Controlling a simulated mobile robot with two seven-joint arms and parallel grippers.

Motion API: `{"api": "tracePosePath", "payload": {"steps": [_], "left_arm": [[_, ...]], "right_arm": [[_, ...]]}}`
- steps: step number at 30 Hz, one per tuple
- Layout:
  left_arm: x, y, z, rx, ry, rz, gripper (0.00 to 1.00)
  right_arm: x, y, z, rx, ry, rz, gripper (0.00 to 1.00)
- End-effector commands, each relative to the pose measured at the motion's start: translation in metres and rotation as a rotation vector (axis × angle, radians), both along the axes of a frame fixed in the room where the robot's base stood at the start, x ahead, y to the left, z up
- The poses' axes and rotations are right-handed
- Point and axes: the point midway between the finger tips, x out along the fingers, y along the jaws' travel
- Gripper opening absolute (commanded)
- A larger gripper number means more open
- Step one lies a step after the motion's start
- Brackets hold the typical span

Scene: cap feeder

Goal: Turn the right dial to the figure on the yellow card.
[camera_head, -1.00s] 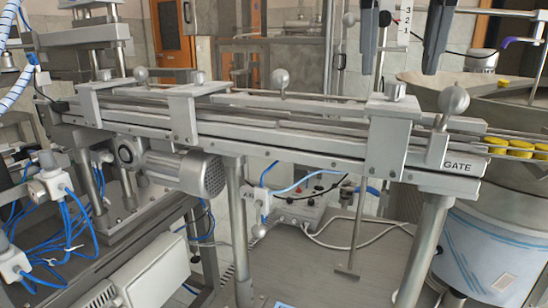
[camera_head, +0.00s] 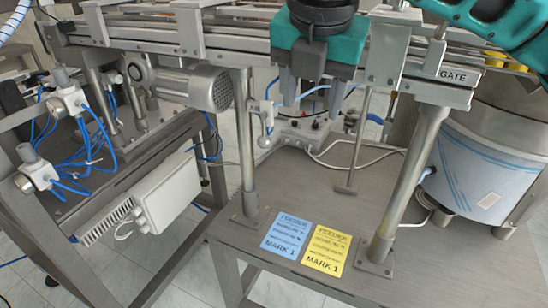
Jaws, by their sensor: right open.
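The yellow card (camera_head: 326,250) lies on the lower grey shelf, to the right of a blue card (camera_head: 287,236). Its large bottom line reads MARK 1; the smaller lines are too fine to read surely. A grey control box (camera_head: 292,137) with small dark and red controls stands farther back on the shelf. I cannot make out a right dial or its setting. My right gripper (camera_head: 311,94) points down in front of the conveyor, open and empty, its fingers above the box in the picture. My left gripper is out of view.
The conveyor rail with its GATE label (camera_head: 453,76) crosses the top. Steel legs (camera_head: 412,180) stand either side of the cards. A motor (camera_head: 205,88) hangs at left. A white cable (camera_head: 375,170) lies across the shelf, and a feeder drum (camera_head: 485,165) stands at right.

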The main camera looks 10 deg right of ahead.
Motion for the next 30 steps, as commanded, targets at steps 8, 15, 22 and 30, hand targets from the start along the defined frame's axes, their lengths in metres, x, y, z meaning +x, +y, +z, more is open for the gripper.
{"api": "tracePosePath", "payload": {"steps": [8,15,22,30], "left_arm": [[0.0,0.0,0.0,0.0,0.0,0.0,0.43],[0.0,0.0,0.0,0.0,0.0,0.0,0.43],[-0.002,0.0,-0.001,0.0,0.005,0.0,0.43],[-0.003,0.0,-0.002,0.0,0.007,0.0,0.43]], "right_arm": [[-0.004,0.024,-0.044,0.109,0.016,-0.044,0.56],[-0.009,0.042,-0.074,0.212,0.03,-0.102,0.56],[-0.013,0.051,-0.09,0.281,0.039,-0.149,0.56],[-0.014,0.053,-0.093,0.3,0.041,-0.164,0.56]]}}
